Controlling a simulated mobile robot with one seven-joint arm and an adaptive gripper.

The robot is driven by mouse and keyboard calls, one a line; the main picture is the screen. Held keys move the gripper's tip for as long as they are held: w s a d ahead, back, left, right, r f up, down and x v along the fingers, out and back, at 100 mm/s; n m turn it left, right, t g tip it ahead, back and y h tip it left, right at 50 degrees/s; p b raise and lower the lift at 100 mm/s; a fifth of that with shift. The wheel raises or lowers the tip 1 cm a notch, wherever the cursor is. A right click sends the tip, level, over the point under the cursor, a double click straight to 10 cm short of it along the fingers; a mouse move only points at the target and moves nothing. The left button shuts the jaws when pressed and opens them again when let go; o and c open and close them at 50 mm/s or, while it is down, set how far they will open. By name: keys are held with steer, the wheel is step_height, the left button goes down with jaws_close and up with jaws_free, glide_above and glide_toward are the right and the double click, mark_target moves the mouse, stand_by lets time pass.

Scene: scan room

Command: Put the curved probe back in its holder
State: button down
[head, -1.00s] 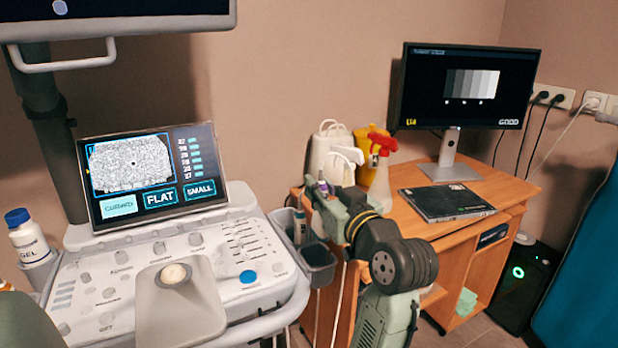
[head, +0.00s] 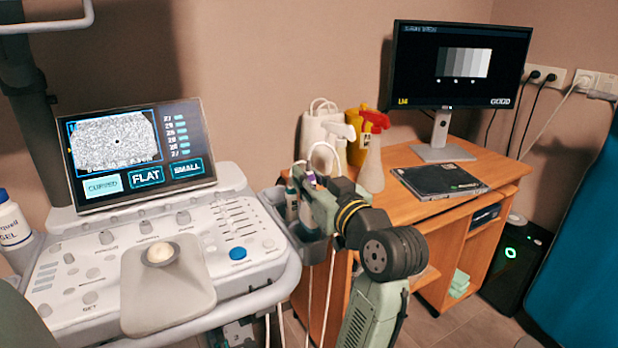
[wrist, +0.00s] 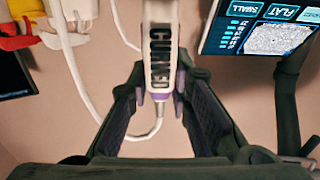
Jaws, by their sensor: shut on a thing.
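The curved probe (wrist: 160,60) is white with a purple band and is lettered "CURVED". In the wrist view it lies between my fingers, its cable looping off behind. My gripper (wrist: 160,96) is shut on it. In the head view the probe (head: 310,180) shows only as a small white and purple piece at my gripper (head: 308,192), just above the holder. The holder (head: 311,250) is a set of grey cups on the right side of the ultrasound cart. My gripper partly hides the cups, and I cannot tell which one lies under the probe.
Another probe (head: 291,205) stands in a holder cup just left of my gripper. The cart's console (head: 240,215) and its touch screen (head: 137,150) are to the left. A wooden desk (head: 385,205) with a spray bottle (head: 371,165) and monitor (head: 458,65) is behind and right.

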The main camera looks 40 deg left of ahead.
mark_target(309, 211)
steer(key=shift+f+b, duration=2.2)
steer(key=shift+f, duration=1)
steer(key=shift+f, duration=0.4)
steer(key=c, duration=1.4)
jaws_free()
steer(key=v, duration=0.7)
steer(key=shift+d, duration=0.2)
steer(key=shift+s, duration=0.1)
